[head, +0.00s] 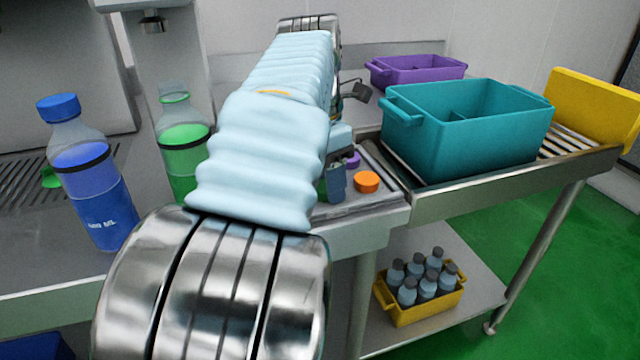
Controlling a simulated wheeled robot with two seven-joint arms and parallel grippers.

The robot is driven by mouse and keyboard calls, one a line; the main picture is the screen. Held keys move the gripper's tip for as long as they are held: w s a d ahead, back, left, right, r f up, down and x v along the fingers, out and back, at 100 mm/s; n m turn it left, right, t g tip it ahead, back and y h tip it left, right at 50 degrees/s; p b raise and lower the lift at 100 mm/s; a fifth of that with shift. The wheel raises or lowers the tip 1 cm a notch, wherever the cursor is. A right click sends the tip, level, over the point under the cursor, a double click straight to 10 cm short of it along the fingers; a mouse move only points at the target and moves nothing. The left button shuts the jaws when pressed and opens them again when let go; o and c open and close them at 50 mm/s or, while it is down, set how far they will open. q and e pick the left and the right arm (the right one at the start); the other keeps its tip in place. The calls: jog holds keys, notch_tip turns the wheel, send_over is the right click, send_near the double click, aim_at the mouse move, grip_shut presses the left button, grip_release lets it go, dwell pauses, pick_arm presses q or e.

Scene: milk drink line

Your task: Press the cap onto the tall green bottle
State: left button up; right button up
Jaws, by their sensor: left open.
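The tall green bottle (183,140) stands upright on the steel counter, left of my arm. It is clear at the top with green liquid below, its neck shows no cap, and my arm's sleeve hides part of its lower right side. A small green piece (50,177), possibly a cap, lies on the drip grille behind the blue bottle. My right gripper is out of view.
A capped blue bottle (85,180) stands left of the green one. An orange cap (366,182) and a purple cap (353,160) lie in the tray. Small bottles fill a yellow crate (425,312) below.

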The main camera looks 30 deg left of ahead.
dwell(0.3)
pick_arm(q)
jog(key=c, duration=0.7)
jog(key=shift+o, duration=0.2)
jog(key=shift+a+r, duration=0.1)
jog(key=shift+r, duration=0.1)
notch_tip(320, 180, up, 2)
jog(key=shift+r, duration=0.1)
jog(key=s+d+r, duration=0.8)
jog(key=d+r, duration=0.2)
jog(key=d, duration=0.1)
jog(key=shift+s+d+r, duration=0.15)
jog(key=shift+d+r, duration=0.05)
jog(key=shift+d, duration=0.05)
